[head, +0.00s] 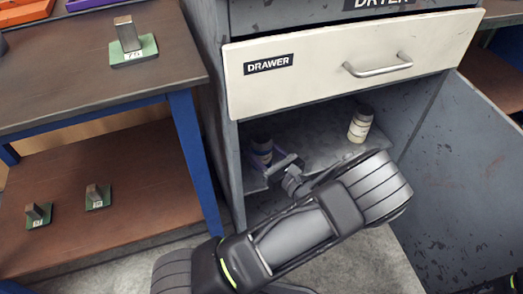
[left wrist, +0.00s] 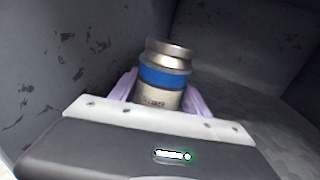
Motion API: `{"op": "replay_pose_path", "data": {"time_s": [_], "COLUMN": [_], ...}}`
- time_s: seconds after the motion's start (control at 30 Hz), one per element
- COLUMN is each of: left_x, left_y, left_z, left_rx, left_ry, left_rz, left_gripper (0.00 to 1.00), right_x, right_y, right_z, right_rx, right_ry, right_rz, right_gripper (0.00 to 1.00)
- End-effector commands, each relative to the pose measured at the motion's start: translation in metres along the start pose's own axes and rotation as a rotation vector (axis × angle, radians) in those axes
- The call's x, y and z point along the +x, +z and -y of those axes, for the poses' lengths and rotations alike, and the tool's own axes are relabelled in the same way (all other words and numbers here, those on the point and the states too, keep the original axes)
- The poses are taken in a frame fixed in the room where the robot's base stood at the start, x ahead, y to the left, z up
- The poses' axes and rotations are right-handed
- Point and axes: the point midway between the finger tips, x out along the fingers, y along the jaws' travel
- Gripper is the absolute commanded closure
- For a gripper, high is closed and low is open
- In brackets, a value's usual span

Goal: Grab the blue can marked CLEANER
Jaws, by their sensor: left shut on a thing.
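A can with a blue band (left wrist: 163,78), a metal top and a pale lower part stands between the lilac fingers of my left gripper (left wrist: 160,92) in the left wrist view. The gripper is shut on it. Its small dark lettering is too blurred to read surely. In the head view the can (head: 262,147) is at the left of the cabinet's inner shelf, dim in shadow. My left gripper (head: 267,164) reaches it from the front right, and hides part of it. I cannot tell whether the can rests on the shelf. My right gripper is not in view.
A cream can (head: 360,124) stands farther right on the shelf (head: 318,140). The cream drawer front (head: 350,68) sticks out above the opening. The open cabinet door (head: 460,170) bounds the right side. A workbench (head: 90,62) with small metal blocks stands left.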

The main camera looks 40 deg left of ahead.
Motion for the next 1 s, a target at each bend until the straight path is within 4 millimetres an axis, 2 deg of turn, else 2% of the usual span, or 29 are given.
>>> {"op": "replay_pose_path", "data": {"time_s": [0.03, 0.17, 0.43, 0.57, 0.67, 1.0], "left_x": [0.000, 0.000, 0.000, 0.000, 0.000, 0.000], "left_y": [0.000, 0.000, 0.001, 0.009, 0.022, 0.086], "left_z": [0.000, 0.000, 0.000, 0.000, 0.000, 0.000], "left_rx": [0.000, 0.000, -0.001, -0.001, -0.002, -0.003], "left_ry": [0.000, 0.000, 0.000, 0.000, 0.000, 0.000], "left_rz": [0.000, 0.000, 0.002, 0.002, 0.002, 0.001], "left_gripper": [0.90, 1.00, 1.00, 1.00, 1.00, 1.00], "right_x": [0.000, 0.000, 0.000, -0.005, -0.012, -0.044], "right_y": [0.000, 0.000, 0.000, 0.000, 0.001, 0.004], "right_z": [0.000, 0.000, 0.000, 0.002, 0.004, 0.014], "right_rx": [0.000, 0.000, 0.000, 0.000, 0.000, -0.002], "right_ry": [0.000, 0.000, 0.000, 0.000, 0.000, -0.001], "right_rz": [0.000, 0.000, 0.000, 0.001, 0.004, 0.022], "right_gripper": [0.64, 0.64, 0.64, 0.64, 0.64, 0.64]}}
